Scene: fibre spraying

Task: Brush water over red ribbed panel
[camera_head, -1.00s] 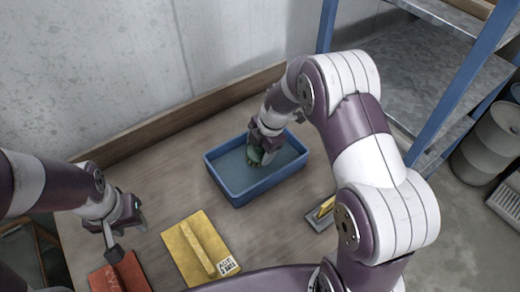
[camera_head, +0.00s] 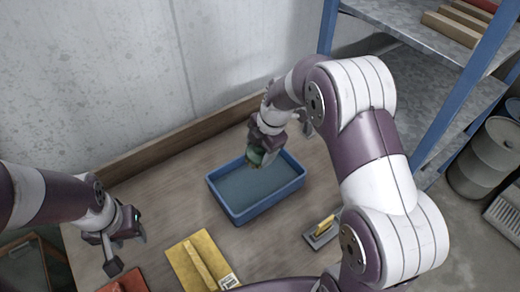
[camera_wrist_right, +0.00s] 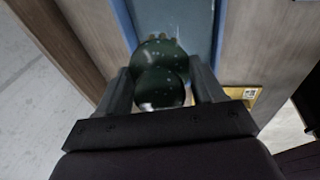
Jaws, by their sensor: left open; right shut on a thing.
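A red panel (camera_head: 126,281) lies at the bottom left of the head view, mostly cut off by the frame edge. My left gripper (camera_head: 124,254) is open and empty just above and behind it. A blue tray (camera_head: 239,218) holding water stands mid-table. My right gripper (camera_head: 263,149) is over the tray's far side, shut on a dark green brush (camera_head: 255,158). In the right wrist view, the brush's rounded green body (camera_wrist_right: 160,80) shows between the fingers, with pale bristle tips beyond. Whether the brush touches the water is unclear.
A yellow panel (camera_head: 193,258) with a ridge and label lies between the red panel and the tray. A trowel with a yellow handle (camera_head: 323,229) lies right of the tray. A wooden board and concrete wall close off the back; blue-framed shelving (camera_head: 461,100) stands right.

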